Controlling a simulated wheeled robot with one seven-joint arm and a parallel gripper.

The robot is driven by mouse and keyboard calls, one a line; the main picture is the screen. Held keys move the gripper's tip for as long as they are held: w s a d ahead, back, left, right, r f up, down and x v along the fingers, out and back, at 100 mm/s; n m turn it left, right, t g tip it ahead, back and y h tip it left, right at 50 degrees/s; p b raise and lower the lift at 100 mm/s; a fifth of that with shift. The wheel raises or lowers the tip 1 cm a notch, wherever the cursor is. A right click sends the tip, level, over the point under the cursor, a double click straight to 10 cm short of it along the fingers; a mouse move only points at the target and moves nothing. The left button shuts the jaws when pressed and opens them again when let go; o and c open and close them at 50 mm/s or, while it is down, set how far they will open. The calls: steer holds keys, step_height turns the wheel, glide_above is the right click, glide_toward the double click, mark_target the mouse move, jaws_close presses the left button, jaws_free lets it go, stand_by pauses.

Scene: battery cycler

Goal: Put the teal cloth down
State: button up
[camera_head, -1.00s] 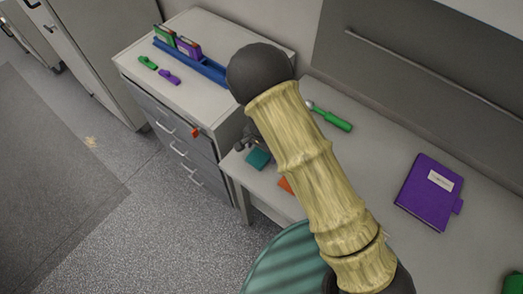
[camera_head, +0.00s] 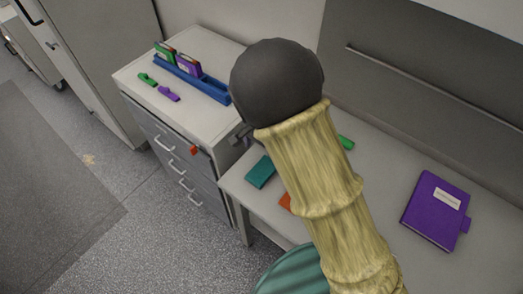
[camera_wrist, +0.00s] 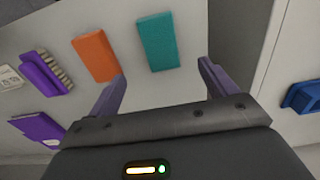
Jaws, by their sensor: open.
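The teal cloth (camera_head: 260,172) is a flat folded rectangle lying on the grey worktop near its left front edge. In the wrist view the teal cloth (camera_wrist: 158,41) lies just beyond the fingertips, apart from both. My gripper (camera_wrist: 162,72) is open, with nothing between its fingers. In the head view my arm hides most of the gripper; only a dark bit shows beyond the cloth. An orange cloth (camera_wrist: 96,55) lies beside the teal one; part of it (camera_head: 286,201) shows by my arm.
A purple notebook (camera_head: 437,211) lies on the worktop at right. A purple brush (camera_wrist: 45,72) lies beyond the orange cloth. A green-handled tool (camera_head: 346,142) is mostly hidden. A drawer cabinet (camera_head: 135,82) at left carries a blue rack (camera_head: 200,82). A teal round seat (camera_head: 290,274) stands in front.

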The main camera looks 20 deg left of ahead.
stand_by(0.6)
steer(key=w+d+r, duration=0.1)
steer(key=d+r, duration=0.2)
steer(key=d, duration=0.6)
steer(key=w+d+r, duration=0.2)
steer(key=d+r, duration=0.2)
steer(key=d, duration=0.4)
steer(key=s+d+r+n+t, duration=0.1)
steer(key=s+d, duration=0.3)
steer(key=d, duration=0.4)
steer(key=s+d+r+n+t, duration=0.1)
steer(key=s+d+r+n, duration=0.1)
steer(key=d, duration=0.6)
steer(key=shift+s+d+r+t, duration=0.25)
steer(key=shift+s+r+t, duration=0.05)
steer(key=shift+s+r, duration=0.65)
